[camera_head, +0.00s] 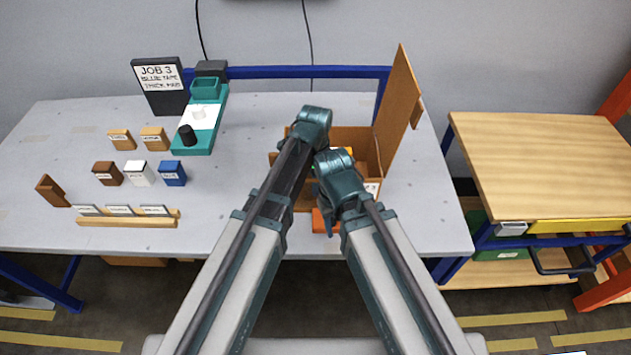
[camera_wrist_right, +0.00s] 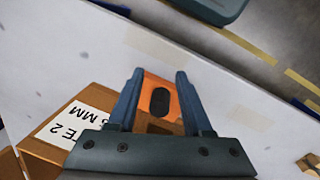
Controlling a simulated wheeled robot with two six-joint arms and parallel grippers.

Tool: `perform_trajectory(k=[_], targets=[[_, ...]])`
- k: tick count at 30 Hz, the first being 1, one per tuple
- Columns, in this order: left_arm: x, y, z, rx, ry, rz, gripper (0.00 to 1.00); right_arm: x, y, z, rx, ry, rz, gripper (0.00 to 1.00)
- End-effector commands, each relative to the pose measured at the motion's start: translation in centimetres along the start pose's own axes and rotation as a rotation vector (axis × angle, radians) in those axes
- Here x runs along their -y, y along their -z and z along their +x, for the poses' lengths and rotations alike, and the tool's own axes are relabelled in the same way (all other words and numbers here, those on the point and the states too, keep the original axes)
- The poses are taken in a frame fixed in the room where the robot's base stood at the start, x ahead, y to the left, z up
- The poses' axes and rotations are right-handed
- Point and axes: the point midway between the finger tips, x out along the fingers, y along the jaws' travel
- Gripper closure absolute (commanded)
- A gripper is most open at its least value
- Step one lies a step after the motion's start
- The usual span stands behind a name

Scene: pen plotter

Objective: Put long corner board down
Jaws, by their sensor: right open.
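I cannot pick out a long corner board with certainty in either view. My right gripper (camera_wrist_right: 160,80) is open, its two fingers apart on either side of an orange piece with a dark slot (camera_wrist_right: 160,98). I cannot tell if they touch it. In the head view this orange piece (camera_head: 320,221) shows at the table's front, below the right wrist. My left arm's end (camera_head: 312,122) is over the open cardboard box (camera_head: 352,137). Its fingers are hidden, so what it holds, if anything, does not show. The box's tall brown flap (camera_head: 397,95) stands up at the right.
Small labelled blocks (camera_head: 172,173) and a wooden strip with cards (camera_head: 127,221) are on the left. A teal device (camera_head: 201,120) and a JOB 3 sign (camera_head: 161,86) stand behind. The table (camera_head: 430,215) is bare at its right front. A wooden-topped cart (camera_head: 545,150) stands right.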

Motion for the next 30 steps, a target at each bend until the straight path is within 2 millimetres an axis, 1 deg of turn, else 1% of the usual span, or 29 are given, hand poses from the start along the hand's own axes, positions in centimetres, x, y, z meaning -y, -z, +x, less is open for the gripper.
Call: perform_trajectory(k=[5, 8, 14, 24, 27, 30], targets=[[0.0, 0.0, -0.9, 0.000, 0.000, 0.000, 0.55, -0.1, -0.1, -0.9, 0.000, 0.000, 0.000, 0.50], [0.0, 0.0, -1.9, 0.000, 0.000, 0.000, 0.55, -0.2, -0.1, -1.9, 0.000, 0.000, 0.000, 0.50], [0.0, 0.0, -4.6, 0.000, 0.000, 0.000, 0.55, -0.4, -0.3, -4.6, 0.000, 0.000, 0.000, 0.50], [0.0, 0.0, -9.9, 0.000, 0.000, 0.000, 0.55, -0.9, -0.6, -9.8, 0.000, 0.000, 0.000, 0.50], [0.0, 0.0, -11.2, 0.000, 0.000, 0.000, 0.55, -1.1, -0.7, -11.1, 0.000, 0.000, 0.000, 0.50], [0.0, 0.0, -12.0, 0.000, 0.000, 0.000, 0.55, -1.1, -0.7, -12.0, 0.000, 0.000, -0.001, 0.50]])
